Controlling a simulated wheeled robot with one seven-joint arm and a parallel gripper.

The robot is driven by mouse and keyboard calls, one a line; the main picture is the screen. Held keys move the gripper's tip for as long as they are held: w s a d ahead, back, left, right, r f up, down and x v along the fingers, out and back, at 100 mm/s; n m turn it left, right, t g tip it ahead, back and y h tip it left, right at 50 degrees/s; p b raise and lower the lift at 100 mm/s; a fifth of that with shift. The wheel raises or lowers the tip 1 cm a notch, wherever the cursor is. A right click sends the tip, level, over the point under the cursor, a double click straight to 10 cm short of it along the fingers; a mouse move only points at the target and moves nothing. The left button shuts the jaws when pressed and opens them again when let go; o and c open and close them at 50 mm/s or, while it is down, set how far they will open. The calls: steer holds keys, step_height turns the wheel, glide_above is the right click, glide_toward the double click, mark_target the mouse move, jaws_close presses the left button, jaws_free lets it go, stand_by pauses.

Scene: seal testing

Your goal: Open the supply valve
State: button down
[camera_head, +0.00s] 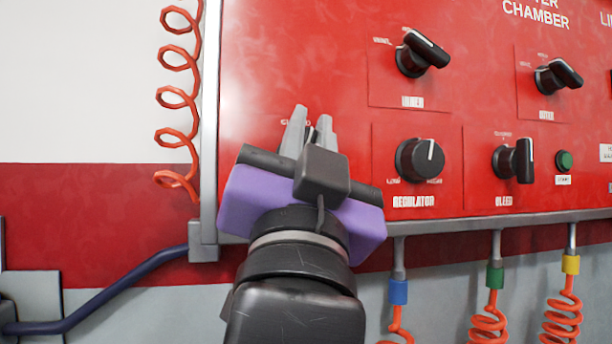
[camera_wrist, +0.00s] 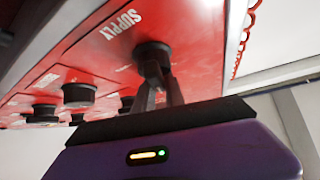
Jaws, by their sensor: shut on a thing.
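The supply valve is a black knob (camera_wrist: 152,52) on the red panel, beside the white "SUPPLY" lettering in the wrist view. In the head view, only a small dark part of it (camera_head: 312,134) shows between the fingers. My gripper (camera_head: 312,122) reaches up to the panel's lower left, and its grey fingers are shut on this knob. The fingers also show in the wrist view (camera_wrist: 159,88), one on each side of the knob's handle. My gripper's body hides most of the knob's label in the head view, so its pointer direction cannot be read.
The regulator knob (camera_head: 420,160) is close to the right of my gripper. A switch (camera_head: 421,53) is above it, with the bleed knob (camera_head: 514,160) and a green button (camera_head: 564,160) farther right. An orange coiled hose (camera_head: 178,97) hangs left of the panel; more coiled hoses hang below.

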steer(key=m+g+h+b, duration=0.1)
steer(key=m+h+b, duration=0.1)
steer(key=m, duration=0.1)
steer(key=f+m+g+h+b, duration=0.1)
steer(key=m+h+b, duration=0.2)
steer(key=shift+w+d+m, duration=0.1)
steer(key=shift+d+m, duration=0.1)
steer(key=shift+m, duration=0.1)
steer(key=m+g+h, duration=0.1)
steer(key=m+g+h+b, duration=0.1)
steer(key=m, duration=0.1)
steer(key=m+h+b, duration=0.1)
steer(key=shift+w+d+m+g, duration=0.1)
steer(key=shift+d+m+g, duration=0.2)
steer(key=shift+m+g, duration=0.1)
steer(key=m+g, duration=0.2)
steer(key=m, duration=0.1)
steer(key=m+g+h+p, duration=0.1)
steer(key=shift+d+f+m+g, duration=0.25)
steer(key=shift+d+m+g, duration=0.05)
steer(key=shift+f+m+g+y+p, duration=0.15)
steer(key=shift+f+m+g+p, duration=0.1)
steer(key=shift+m+g+p, duration=0.4)
steer(key=shift+f+m+g+y+p, duration=0.15)
steer(key=shift+f+m+g+p, duration=0.2)
steer(key=shift+m, duration=0.4)
steer(key=shift+w, duration=0.1)
steer(key=c, duration=1.4)
jaws_free()
